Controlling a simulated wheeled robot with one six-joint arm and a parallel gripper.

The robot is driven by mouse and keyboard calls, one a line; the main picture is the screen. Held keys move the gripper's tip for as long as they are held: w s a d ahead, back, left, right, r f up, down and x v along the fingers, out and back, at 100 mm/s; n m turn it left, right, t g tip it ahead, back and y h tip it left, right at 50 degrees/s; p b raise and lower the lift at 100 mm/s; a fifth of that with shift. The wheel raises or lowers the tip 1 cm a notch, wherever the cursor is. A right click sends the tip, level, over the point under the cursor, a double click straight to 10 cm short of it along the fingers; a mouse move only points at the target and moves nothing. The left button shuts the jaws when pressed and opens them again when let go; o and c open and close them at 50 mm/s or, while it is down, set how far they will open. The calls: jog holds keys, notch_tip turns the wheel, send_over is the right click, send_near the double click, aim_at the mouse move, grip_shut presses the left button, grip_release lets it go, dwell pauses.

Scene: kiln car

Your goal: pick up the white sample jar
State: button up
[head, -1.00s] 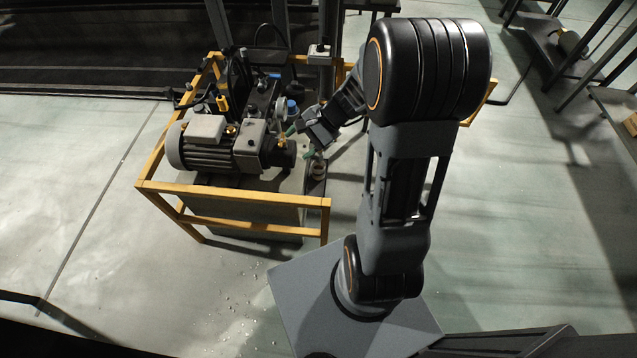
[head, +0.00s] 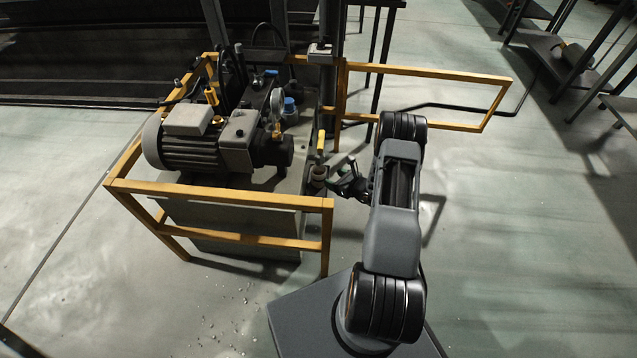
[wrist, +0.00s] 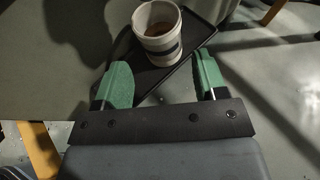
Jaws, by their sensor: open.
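The white sample jar (wrist: 158,30) stands upright on a dark tray (wrist: 196,34) in the wrist view. It has a dark band around its side and brownish contents show through its open top. In the head view the jar (head: 319,173) is small, at the right edge of the machine. My gripper (wrist: 160,78) is open, with its green fingertips apart and nothing between them. The jar lies just beyond the fingertips, roughly centred between them. In the head view my gripper (head: 338,179) is low and just right of the jar.
A yellow guard rail (head: 220,198) runs round the pump unit with its motor (head: 190,145). A yellow-handled valve (head: 320,143) rises just behind the jar. Another yellow frame (head: 430,73) extends to the right. The floor to the right is mostly clear.

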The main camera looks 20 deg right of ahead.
aim_at(324, 176)
jog(key=b+x, duration=0.1)
jog(key=x, duration=0.3)
jog(key=shift+w, duration=0.1)
jog(key=b+x, duration=0.2)
jog(key=x, duration=0.2)
jog(key=shift+a+f, duration=0.2)
jog(key=shift+f, duration=0.05)
jog(key=shift+w+a+f, duration=0.1)
jog(key=shift+w+a, duration=0.05)
jog(key=shift+w, duration=0.25)
jog(key=shift+c, duration=0.2)
jog(key=c, duration=0.7)
